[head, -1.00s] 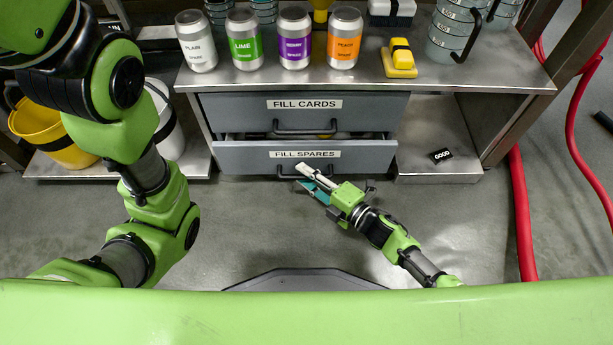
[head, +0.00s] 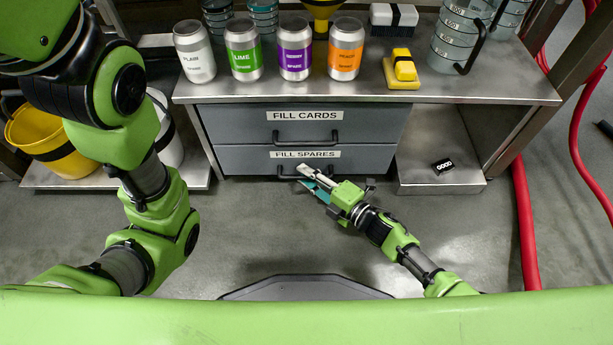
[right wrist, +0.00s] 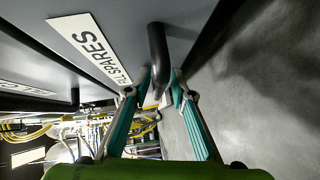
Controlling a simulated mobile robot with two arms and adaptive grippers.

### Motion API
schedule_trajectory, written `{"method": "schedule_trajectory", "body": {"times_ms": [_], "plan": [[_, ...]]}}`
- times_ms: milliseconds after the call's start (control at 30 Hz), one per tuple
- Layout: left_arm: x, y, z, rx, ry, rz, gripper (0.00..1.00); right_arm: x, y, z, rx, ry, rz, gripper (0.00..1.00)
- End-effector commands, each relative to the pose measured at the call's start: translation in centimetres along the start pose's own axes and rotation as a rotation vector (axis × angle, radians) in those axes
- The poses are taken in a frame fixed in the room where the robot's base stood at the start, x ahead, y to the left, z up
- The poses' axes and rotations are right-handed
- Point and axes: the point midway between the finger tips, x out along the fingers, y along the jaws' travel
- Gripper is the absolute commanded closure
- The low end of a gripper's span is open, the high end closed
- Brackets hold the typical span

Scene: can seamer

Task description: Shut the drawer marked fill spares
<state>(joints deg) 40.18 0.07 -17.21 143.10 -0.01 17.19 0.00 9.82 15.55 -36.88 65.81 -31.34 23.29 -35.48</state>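The grey drawer marked FILL SPARES (head: 350,158) is the lower of two in the bench. Its front looks flush with the upper drawer, with no gap above it. Its dark bar handle (right wrist: 158,50) shows in the right wrist view, beside the FILL SPARES label (right wrist: 88,45). My right gripper (head: 304,176) is at this handle. In the right wrist view its teal fingers (right wrist: 162,80) lie on both sides of the bar and look closed on it. My left arm (head: 150,190) hangs at the left; its gripper is not in view.
The FILL CARDS drawer (head: 370,122) above is shut. Several cans, a yellow block (head: 403,70) and measuring jugs (head: 458,45) stand on the bench top (head: 500,88). A yellow bucket (head: 45,140) is on the left shelf. A red hose (head: 525,220) runs at right. The floor in front is clear.

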Motion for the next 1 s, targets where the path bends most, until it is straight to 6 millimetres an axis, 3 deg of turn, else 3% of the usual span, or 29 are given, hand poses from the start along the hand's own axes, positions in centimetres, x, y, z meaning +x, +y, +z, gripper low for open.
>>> {"method": "schedule_trajectory", "body": {"times_ms": [367,800,1000], "plan": [[0.0,-0.1,-0.1,0.000,0.000,-0.004,0.40,-0.7,0.2,0.1,-0.001,0.001,0.005,0.74],[0.0,0.0,-0.1,0.000,0.001,-0.002,0.40,-9.2,0.1,-0.1,0.000,0.003,0.003,0.74],[0.0,0.0,-0.1,0.000,0.001,-0.002,0.40,-11.5,0.1,0.0,-0.001,0.001,0.003,0.74]]}}
